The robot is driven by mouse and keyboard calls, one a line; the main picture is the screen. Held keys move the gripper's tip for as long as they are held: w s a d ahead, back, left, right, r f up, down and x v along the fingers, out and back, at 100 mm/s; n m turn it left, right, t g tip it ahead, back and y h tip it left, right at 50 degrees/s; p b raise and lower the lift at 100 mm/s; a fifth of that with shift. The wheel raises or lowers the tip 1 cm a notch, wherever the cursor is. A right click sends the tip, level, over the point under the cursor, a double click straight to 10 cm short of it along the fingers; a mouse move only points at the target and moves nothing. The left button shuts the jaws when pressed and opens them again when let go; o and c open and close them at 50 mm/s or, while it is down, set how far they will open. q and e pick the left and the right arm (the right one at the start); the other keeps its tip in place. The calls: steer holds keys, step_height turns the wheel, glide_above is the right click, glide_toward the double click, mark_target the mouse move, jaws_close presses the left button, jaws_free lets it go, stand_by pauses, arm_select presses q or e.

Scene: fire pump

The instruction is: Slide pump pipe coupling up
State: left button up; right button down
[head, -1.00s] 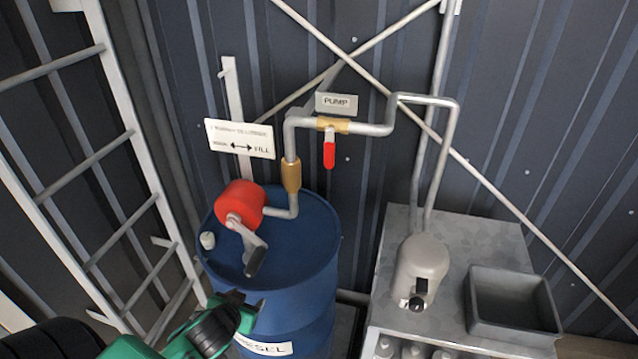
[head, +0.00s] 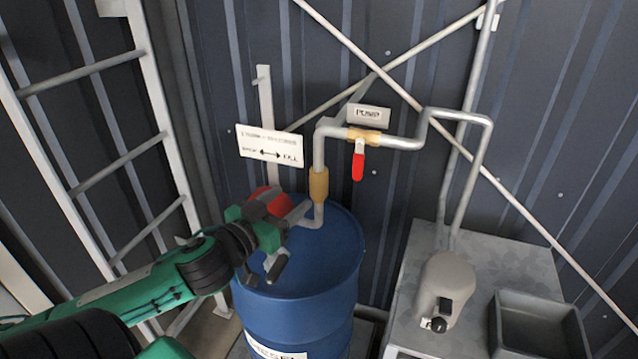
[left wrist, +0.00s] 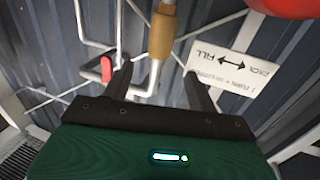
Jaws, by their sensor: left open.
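The brass-coloured pump pipe coupling (head: 318,185) sits on the upright grey pipe above the blue drum (head: 325,262). It also shows in the left wrist view (left wrist: 162,35), at the top middle. My left gripper (head: 298,214) is just left of and slightly below the coupling, by the red hand pump (head: 268,202), which it partly hides. In the left wrist view my gripper (left wrist: 158,68) has its fingers apart, with the pipe between them in the picture. No contact with the coupling shows. My right gripper is not seen.
A red-handled valve (head: 358,163) hangs on the pipe to the upper right, under a PUMP sign (head: 369,114). A FILL sign (head: 270,146) is close behind the gripper.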

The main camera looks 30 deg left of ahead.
mark_target(313, 179)
arm_select(q)
steer(key=w+p, duration=0.1)
steer(key=w, duration=0.2)
steer(key=shift+w+r+p, duration=0.2)
steer(key=shift+w+p, duration=0.05)
steer(key=shift+p, duration=0.15)
steer(key=w+p, duration=0.2)
steer(key=w, duration=0.4)
steer(key=shift+w+d, duration=0.1)
steer(key=shift+d, duration=0.05)
steer(key=shift+w+f+p, duration=0.2)
steer(key=shift+w+p, duration=0.25)
steer(key=shift+w, duration=0.4)
